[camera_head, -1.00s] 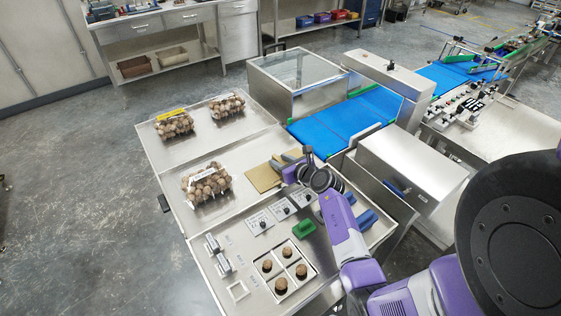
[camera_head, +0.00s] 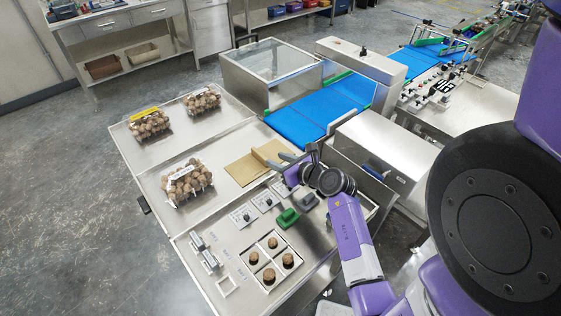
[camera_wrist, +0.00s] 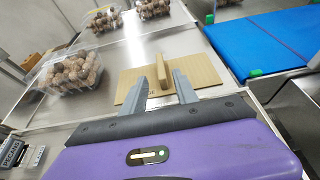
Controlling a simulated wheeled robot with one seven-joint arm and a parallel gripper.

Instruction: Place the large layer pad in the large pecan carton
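The layer pad (camera_head: 240,172) is a flat tan sheet lying on the steel table, with an upright tan tab; it also shows in the wrist view (camera_wrist: 208,72). My gripper (camera_wrist: 160,76) is open, its two grey fingers spread toward the tab, one to each side in the picture. I cannot tell whether the tab is between them. In the head view my gripper (camera_head: 284,161) is at the pad's right side. The nearest and largest-looking clear carton (camera_head: 187,182) holds brown nuts and stands left of the pad; it also shows in the wrist view (camera_wrist: 75,72).
Two more clear nut cartons stand farther back, one with a yellow label (camera_head: 145,113) and one without (camera_head: 203,100). A blue conveyor (camera_head: 318,118) lies beyond the pad. A green block (camera_head: 287,218), a grey block and a panel with round brown pieces lie nearer.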

